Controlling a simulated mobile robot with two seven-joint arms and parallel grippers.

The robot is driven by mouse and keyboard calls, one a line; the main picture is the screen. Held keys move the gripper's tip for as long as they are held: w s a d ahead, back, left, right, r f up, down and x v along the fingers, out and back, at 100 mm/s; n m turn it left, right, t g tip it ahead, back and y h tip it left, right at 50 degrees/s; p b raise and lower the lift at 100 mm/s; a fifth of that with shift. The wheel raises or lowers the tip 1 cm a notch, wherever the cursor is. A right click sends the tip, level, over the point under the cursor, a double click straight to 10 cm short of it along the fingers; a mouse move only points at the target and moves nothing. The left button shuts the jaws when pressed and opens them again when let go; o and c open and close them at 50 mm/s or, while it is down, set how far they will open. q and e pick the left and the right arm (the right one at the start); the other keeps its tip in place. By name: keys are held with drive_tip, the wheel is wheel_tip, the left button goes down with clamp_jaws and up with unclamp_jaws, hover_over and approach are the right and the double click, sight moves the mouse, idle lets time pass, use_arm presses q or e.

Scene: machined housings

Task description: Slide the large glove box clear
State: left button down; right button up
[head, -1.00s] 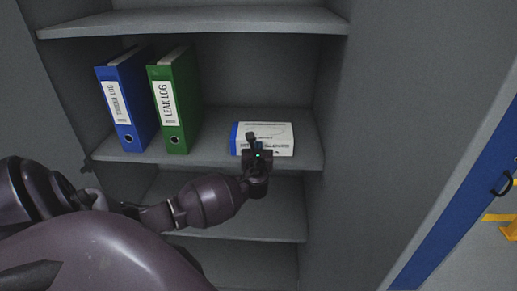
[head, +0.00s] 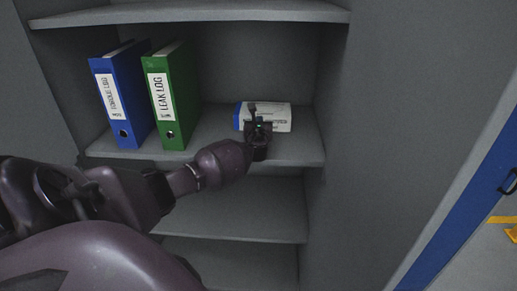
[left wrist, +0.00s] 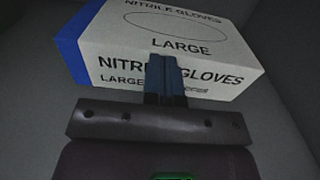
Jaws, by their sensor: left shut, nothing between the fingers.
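The large glove box (head: 280,112) is white with a blue left end. It lies on the middle shelf of the cabinet, right of the binders. In the left wrist view the box (left wrist: 180,40) shows its top and front, printed "NITRILE GLOVES" and "LARGE". My left gripper (head: 253,108) is shut and empty, in front of the box. In the left wrist view its closed fingers (left wrist: 162,62) overlap the lower front of the box; I cannot tell if they touch it. The gripper hides part of the box's front in the head view. My right gripper is not in view.
A blue binder (head: 122,100) and a green binder labelled "LEAK LOG" (head: 172,98) stand upright on the left of the same shelf (head: 215,150). The cabinet's side wall (head: 330,110) is close to the box's right. Bare shelf lies between the green binder and the box.

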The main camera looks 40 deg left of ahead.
use_arm(q)
drive_tip(key=x, duration=0.1)
drive_tip(key=b+x, duration=0.1)
drive_tip(key=x, duration=0.2)
drive_tip(key=shift+a+f+b, duration=0.1)
drive_tip(key=shift+f+b, duration=0.15)
drive_tip(key=shift+b, duration=0.1)
drive_tip(key=shift+w+a+r, duration=0.2)
drive_tip(key=shift+w, duration=0.1)
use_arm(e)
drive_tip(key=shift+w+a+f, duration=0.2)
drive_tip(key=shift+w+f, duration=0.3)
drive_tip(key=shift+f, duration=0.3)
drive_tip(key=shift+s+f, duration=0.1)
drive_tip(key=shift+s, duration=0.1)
use_arm(q)
drive_tip(key=shift+s, duration=0.1)
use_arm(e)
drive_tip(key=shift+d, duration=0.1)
